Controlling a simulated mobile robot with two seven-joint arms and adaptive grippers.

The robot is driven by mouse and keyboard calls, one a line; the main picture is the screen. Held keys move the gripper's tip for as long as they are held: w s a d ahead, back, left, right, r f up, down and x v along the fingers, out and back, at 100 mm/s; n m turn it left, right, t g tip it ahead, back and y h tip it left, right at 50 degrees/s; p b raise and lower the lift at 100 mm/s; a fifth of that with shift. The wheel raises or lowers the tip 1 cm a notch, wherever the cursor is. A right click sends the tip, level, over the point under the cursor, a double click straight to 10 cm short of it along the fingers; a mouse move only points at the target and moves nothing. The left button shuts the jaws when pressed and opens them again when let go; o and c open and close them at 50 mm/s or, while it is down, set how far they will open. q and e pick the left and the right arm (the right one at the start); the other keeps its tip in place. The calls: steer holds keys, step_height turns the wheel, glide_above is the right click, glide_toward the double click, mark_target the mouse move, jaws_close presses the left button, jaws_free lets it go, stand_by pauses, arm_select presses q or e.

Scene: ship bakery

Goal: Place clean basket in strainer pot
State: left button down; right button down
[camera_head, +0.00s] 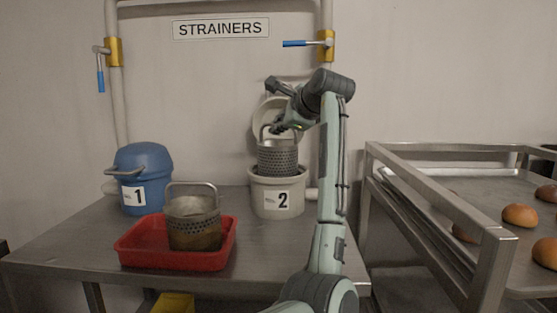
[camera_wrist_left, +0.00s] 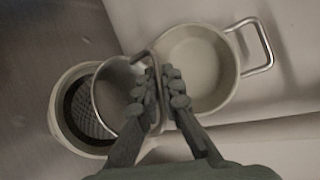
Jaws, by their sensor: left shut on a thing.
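The clean metal basket (camera_head: 278,158), with perforated sides, hangs upright by its wire handle from my left gripper (camera_head: 278,127). Its lower end is at the mouth of the white strainer pot labelled 2 (camera_head: 262,196); how far it reaches inside is hidden by the rim. In the left wrist view, my left gripper (camera_wrist_left: 165,82) is shut on the handle, and the basket (camera_wrist_left: 108,92) overlaps the pot's opening, with the pot's rim (camera_wrist_left: 54,118) around its lower part. The pot's lid (camera_head: 268,116) stands open behind it and shows beside the gripper in the wrist view (camera_wrist_left: 203,62). My right gripper is not in view.
A used-looking basket (camera_head: 193,222) stands in a red tray (camera_head: 150,252) at the table's front. Blue pot 1 (camera_head: 145,178) is closed at the left. A metal rack (camera_head: 470,240) with buns is at the right. Pipes with blue-handled valves run along the wall.

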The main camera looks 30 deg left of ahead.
mark_target(278, 156)
arm_select(q)
step_height(278, 156, down, 7)
steer(key=shift+f, duration=0.3)
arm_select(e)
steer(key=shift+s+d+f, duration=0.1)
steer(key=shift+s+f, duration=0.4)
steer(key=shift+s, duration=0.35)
arm_select(q)
steer(key=c, duration=2.1)
jaws_free()
steer(key=shift+f, duration=0.1)
steer(key=o, duration=0.4)
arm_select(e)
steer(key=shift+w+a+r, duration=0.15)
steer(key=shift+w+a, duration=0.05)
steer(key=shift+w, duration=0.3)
